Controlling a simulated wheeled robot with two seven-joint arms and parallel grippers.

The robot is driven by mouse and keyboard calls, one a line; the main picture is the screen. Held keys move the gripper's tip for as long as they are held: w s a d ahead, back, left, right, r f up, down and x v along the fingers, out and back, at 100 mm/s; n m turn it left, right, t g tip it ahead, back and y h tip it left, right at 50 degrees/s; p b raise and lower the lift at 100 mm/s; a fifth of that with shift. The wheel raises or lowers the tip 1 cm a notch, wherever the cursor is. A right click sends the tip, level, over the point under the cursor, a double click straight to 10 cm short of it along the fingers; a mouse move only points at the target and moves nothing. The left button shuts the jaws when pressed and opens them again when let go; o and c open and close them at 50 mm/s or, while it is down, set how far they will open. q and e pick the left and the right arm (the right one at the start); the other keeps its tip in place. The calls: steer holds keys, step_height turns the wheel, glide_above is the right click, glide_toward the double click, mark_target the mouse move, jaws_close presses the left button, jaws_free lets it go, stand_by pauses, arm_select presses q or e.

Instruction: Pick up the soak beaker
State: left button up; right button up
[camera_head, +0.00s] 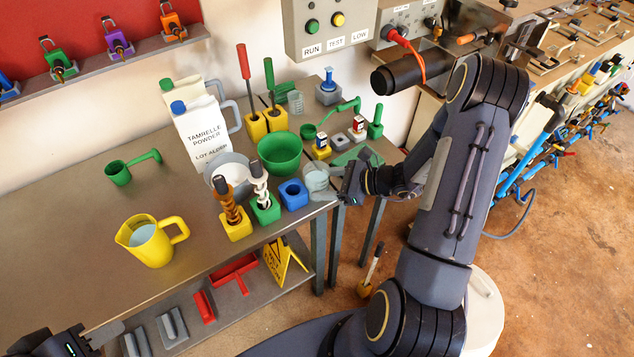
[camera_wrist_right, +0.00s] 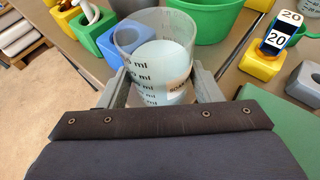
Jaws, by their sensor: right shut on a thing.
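The soak beaker (camera_wrist_right: 158,62) is clear, with black ml marks, a partly visible label and pale liquid inside. In the head view the beaker (camera_head: 316,178) is at the right front corner of the bench, right of the blue block. My right gripper (camera_head: 340,186) is shut on it, with one finger on each side of its wall in the right wrist view (camera_wrist_right: 160,88). The beaker looks upright; I cannot tell whether its base touches the bench. My left gripper (camera_head: 103,336) is low at the left front, partly cut off, away from the beaker.
A blue holder (camera_head: 293,195) and a green bowl (camera_head: 280,152) stand close to the beaker. A green holder (camera_head: 265,209) and a yellow holder (camera_head: 236,226) carry upright tools. A yellow jug (camera_head: 150,242) and white powder containers (camera_head: 200,135) stand further left. The bench's left part is mostly clear.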

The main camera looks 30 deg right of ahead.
step_height(320, 180, up, 10)
steer(key=shift+r, duration=0.1)
stand_by(0.7)
steer(key=shift+s, duration=0.1)
stand_by(0.6)
